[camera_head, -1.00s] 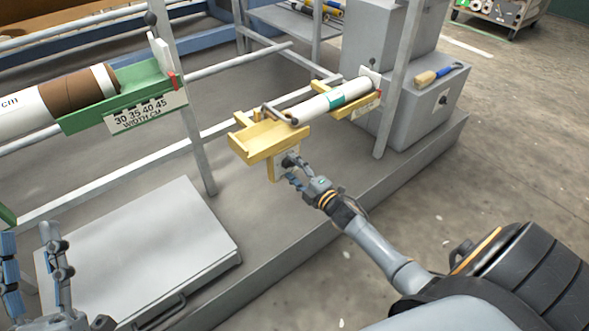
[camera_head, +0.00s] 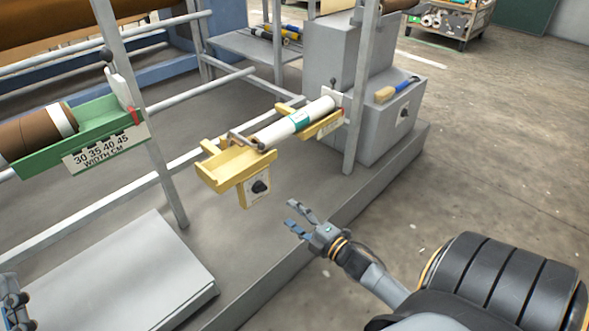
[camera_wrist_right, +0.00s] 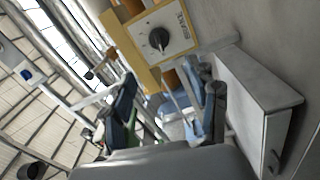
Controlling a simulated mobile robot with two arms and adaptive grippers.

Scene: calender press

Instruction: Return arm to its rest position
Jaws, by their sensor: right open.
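My right gripper (camera_head: 297,219) is open and empty in the head view, over the floor plate, to the right of and below the yellow cradle (camera_head: 238,168). A black knob (camera_head: 261,186) on a white dial plate sits on the cradle's front. The gripper is apart from the knob. In the right wrist view the open fingers (camera_wrist_right: 165,115) show with the knob (camera_wrist_right: 158,38) beyond them, near the top. Part of my left gripper (camera_head: 14,302) shows at the lower left edge of the head view, cut off, so its opening is unclear.
A white roll (camera_head: 292,122) with a teal band lies in the yellow cradle. A green cradle (camera_head: 88,138) holds a brown roll on the left. A grey cabinet (camera_head: 375,125) carries a brush (camera_head: 397,89). The floor (camera_head: 480,170) at right is clear.

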